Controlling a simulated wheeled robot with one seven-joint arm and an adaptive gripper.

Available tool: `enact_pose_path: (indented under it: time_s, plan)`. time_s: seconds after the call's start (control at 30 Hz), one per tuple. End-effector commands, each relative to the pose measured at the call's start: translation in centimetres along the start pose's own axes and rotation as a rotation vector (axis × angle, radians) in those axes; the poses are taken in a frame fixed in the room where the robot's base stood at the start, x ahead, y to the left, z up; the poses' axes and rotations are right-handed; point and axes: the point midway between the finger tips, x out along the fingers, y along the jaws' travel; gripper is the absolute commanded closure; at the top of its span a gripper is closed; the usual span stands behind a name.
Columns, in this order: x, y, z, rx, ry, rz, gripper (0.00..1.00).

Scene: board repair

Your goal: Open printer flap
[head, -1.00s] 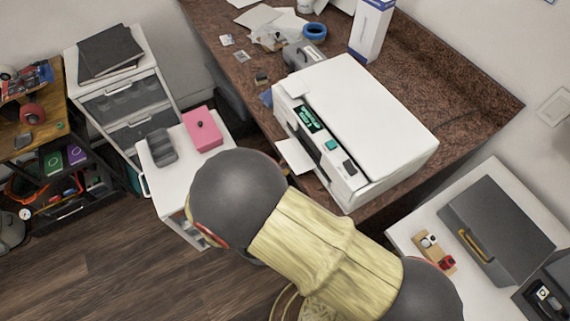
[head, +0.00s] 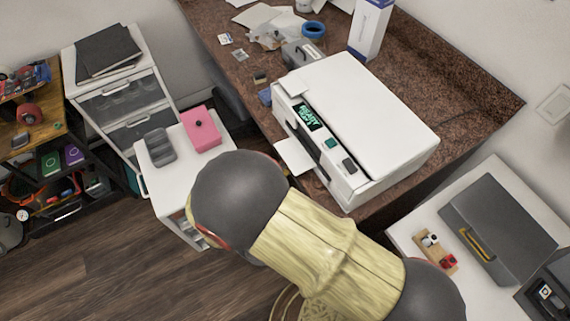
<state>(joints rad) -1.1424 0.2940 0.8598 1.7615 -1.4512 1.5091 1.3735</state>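The white printer (head: 365,110) stands on the brown stone counter in the head view. Its front faces the lower left, with a small dark display (head: 308,115) showing green text and buttons beside it. A white flap or tray (head: 294,156) sticks out from the lower front, near my arm. My arm covers the lower middle of the view and part of the space before the printer. My gripper is not visible; it is out of view or hidden behind my arm.
A white cart (head: 165,180) with a pink box (head: 202,129) and a grey holder (head: 159,147) stands left of the printer. A white drawer unit (head: 118,85) is behind it. At right, a grey case (head: 497,230) lies on a white surface. Wooden floor (head: 110,265) is clear at lower left.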

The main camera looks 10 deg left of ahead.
Motion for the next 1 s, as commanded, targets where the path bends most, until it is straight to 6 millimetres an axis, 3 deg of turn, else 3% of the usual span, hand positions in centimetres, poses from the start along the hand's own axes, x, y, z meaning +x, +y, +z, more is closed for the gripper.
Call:
enact_pose_path:
  time_s: [0.2,0.57,1.0]
  plan:
    - [0.0,0.0,0.0,0.0,0.0,0.001,0.77]
    - [-0.1,0.4,0.0,-0.001,-0.001,0.001,0.77]
    - [-0.3,4.9,-0.1,-0.003,-0.002,0.001,0.77]
